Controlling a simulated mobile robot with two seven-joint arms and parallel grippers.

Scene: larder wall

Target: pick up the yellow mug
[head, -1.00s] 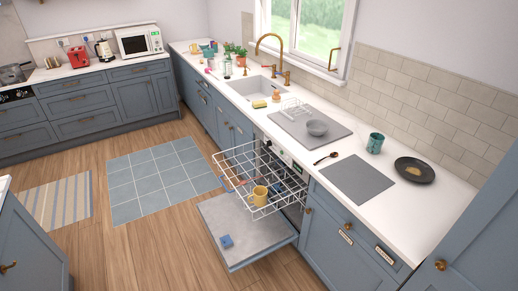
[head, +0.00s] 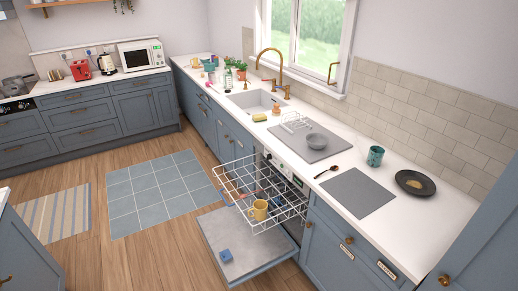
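The yellow mug (head: 259,210) sits in the pulled-out white wire rack (head: 288,213) of the open dishwasher, toward the rack's front. Rack wires cross in front of parts of it. Neither of my grippers shows in the head view.
The wood floor (head: 155,253) left of the door is clear.

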